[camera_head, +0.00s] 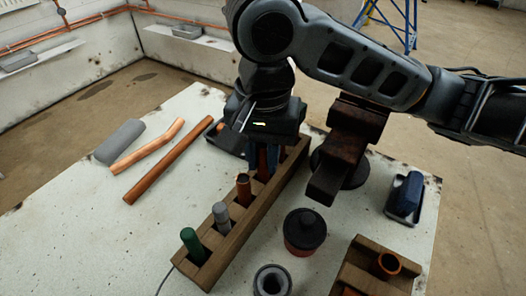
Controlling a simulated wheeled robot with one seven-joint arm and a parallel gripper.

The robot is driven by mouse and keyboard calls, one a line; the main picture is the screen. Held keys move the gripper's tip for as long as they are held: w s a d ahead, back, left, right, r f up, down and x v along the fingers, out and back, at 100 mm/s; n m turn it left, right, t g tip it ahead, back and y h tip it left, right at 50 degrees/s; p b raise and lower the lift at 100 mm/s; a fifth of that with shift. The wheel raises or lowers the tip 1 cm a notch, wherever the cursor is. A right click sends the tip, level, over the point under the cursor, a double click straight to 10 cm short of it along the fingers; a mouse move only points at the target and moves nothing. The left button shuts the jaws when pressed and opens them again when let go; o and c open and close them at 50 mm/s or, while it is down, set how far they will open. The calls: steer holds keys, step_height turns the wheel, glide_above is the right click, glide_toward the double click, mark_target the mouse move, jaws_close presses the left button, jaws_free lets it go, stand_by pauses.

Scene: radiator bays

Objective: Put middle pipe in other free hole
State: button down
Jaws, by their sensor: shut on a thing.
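A long wooden rack (240,237) with a row of holes stands on the white table. A green pipe (190,242) stands in its near end, a grey pipe (221,215) beside it, then a copper pipe (243,188). My gripper (262,158) points down over the far half of the rack, shut on what looks like a reddish copper pipe (268,163). My gripper hides most of that pipe and some far holes, so I cannot tell whether its lower end is in a hole.
Two copper pipes (165,163) and a grey block (120,141) lie left of the rack. A dark rusty vise (345,145), a dark red-and-black pot (304,232), a grey ring (271,281), a wooden box (370,273) and a blue-topped tool (406,194) stand to the right. The front left table is clear.

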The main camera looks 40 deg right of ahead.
steer(key=c, duration=0.9)
jaws_free()
step_height(320, 180, up, 7)
steer(key=p, duration=0.8)
steer(key=shift+r+p, duration=0.1)
steer(key=shift+p, duration=0.25)
